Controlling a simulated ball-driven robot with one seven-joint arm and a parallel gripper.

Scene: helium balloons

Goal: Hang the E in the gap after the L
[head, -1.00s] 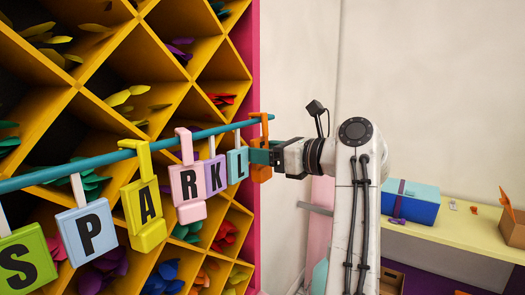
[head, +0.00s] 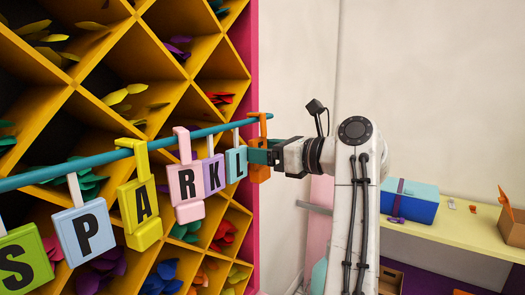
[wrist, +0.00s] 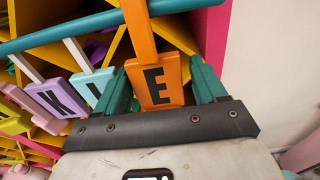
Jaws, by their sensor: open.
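The orange E tile (wrist: 158,84) hangs by its orange strap from the teal rail (wrist: 60,35) in the wrist view, at the right end of the row. In the head view the E tile (head: 260,168) is partly hidden by my gripper (head: 262,156). My gripper (wrist: 165,85) is open, its teal fingers on either side of the E tile, with a small space between tile and fingers. The light-blue L tile (head: 236,164) hangs just left of the E, partly covered by a finger in the wrist view.
Along the rail hang the S (head: 22,262), P (head: 86,232), A (head: 141,206), R (head: 188,182) and K (head: 213,174) tiles. A yellow counter (head: 450,215) with a blue box (head: 411,200) is at right.

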